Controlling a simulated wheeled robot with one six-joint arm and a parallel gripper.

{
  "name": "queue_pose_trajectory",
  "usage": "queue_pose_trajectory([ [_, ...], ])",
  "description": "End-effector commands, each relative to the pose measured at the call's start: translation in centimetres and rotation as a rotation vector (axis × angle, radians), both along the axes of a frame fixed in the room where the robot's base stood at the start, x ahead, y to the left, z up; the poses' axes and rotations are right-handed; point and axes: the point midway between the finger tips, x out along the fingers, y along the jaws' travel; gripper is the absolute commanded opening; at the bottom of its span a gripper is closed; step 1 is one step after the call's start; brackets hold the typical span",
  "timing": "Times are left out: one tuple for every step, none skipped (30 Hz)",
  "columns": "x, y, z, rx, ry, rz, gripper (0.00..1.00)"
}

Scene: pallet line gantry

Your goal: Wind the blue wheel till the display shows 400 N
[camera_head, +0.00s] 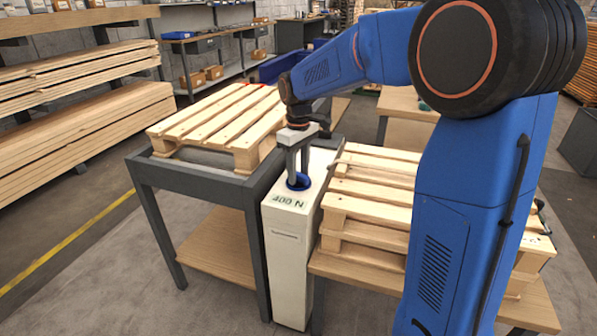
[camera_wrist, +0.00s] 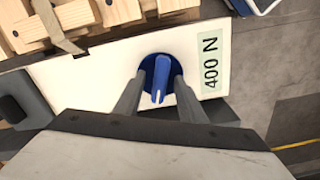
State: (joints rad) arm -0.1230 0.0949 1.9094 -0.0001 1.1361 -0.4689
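The blue wheel (camera_wrist: 160,67) sits on top of a tall cream-white post and has a raised lighter-blue bar across it. It also shows in the head view (camera_head: 298,182), partly hidden by my fingers. The display (camera_wrist: 210,62) beside the wheel reads 400 N, and the same reading shows in the head view (camera_head: 288,201). My gripper (camera_wrist: 160,85) points down over the wheel, one finger on each side of the bar. A gap shows between each finger and the bar, so my gripper looks open. Whether a fingertip touches the wheel's rim is hard to tell.
The cream-white post (camera_head: 290,250) stands between a dark-framed table (camera_head: 165,185) with a wooden pallet (camera_head: 225,118) and, on the right, stacked pallets (camera_head: 365,190). Both pallets lie close to the post. Timber stacks (camera_head: 75,125) and shelving are farther back. The floor at front left is clear.

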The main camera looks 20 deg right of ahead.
Motion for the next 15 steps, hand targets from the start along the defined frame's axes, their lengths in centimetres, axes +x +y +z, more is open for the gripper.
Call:
queue_pose_trajectory([
  [0.0, 0.0, 0.0, 0.0, 0.0, 0.0, 0.36],
  [0.0, 0.0, 0.0, 0.0, 0.0, 0.0, 0.36],
  [0.0, 0.0, 0.0, -0.001, 0.001, 0.0, 0.36],
  [0.0, 0.0, 0.0, -0.001, 0.001, 0.0, 0.36],
  [0.0, 0.0, 0.0, -0.001, 0.001, 0.0, 0.36],
  [0.0, 0.0, 0.0, -0.001, 0.001, 0.0, 0.36],
  [0.0, 0.0, 0.0, -0.001, 0.001, 0.0, 0.36],
  [0.0, 0.0, 0.0, -0.001, 0.001, 0.0, 0.36],
  [0.0, 0.0, 0.2, -0.001, 0.001, 0.0, 0.36],
  [0.0, 0.0, 0.3, 0.0, 0.0, 0.0, 0.36],
  [0.0, 0.0, 0.6, 0.0, 0.0, 0.0, 0.36],
  [0.0, 0.0, 1.0, 0.0, -0.001, 0.0, 0.36],
  [0.1, 0.0, 1.3, 0.0, -0.002, 0.0, 0.36],
  [0.1, 0.0, 1.8, 0.0, -0.002, 0.0, 0.36],
  [0.0, 0.0, 2.4, 0.0, -0.002, 0.0, 0.36],
])
